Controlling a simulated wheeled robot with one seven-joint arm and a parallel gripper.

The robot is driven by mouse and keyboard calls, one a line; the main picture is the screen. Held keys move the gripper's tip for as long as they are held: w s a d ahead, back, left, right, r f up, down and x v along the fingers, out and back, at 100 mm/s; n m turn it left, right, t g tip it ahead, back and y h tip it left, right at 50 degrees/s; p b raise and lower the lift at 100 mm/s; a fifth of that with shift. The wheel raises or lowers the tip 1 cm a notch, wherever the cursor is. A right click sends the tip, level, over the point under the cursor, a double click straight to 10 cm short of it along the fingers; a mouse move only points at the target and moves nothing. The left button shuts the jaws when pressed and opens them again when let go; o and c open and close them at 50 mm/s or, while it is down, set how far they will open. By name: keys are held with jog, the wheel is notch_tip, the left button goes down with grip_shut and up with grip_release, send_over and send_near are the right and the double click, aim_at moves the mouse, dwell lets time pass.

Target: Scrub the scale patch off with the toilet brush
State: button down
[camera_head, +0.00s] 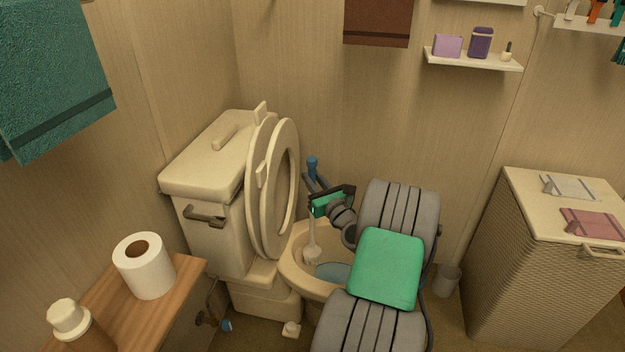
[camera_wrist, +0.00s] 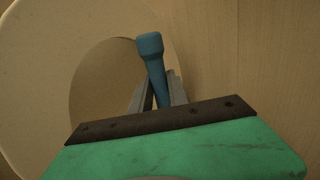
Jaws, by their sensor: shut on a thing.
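The toilet brush has a blue grip (camera_head: 312,168) and a pale shaft ending in a white head (camera_head: 312,254). My gripper (camera_head: 314,190) is shut on the blue grip, which also shows between the fingers in the wrist view (camera_wrist: 153,75). The brush hangs roughly upright with its head inside the toilet bowl (camera_head: 290,262), near the bowl's left inner wall. I cannot tell whether the head touches the wall. The toilet lid and seat (camera_head: 274,190) are raised. Water (camera_head: 331,271) shows low in the bowl. I cannot make out the scale patch; my arm hides the bowl's right part.
A wooden counter (camera_head: 186,285) with a toilet paper roll (camera_head: 146,266) and a bottle (camera_head: 72,322) is at the lower left. A wicker hamper (camera_head: 520,262) stands at the right. A small grey bin (camera_head: 447,281) is on the floor behind my arm. A shelf (camera_head: 473,60) hangs above.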

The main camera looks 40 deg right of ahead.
jog(key=shift+w+d, duration=0.6)
jog(key=shift+d, duration=0.25)
jog(key=shift+r, duration=0.1)
jog(key=shift+s+a+p, duration=0.5)
jog(key=shift+s+a, duration=0.05)
jog(key=shift+a, duration=0.25)
jog(key=shift+s+a, duration=0.1)
jog(key=shift+s+a+p, duration=0.3)
jog(key=shift+s+a, duration=0.3)
jog(key=shift+a, duration=0.05)
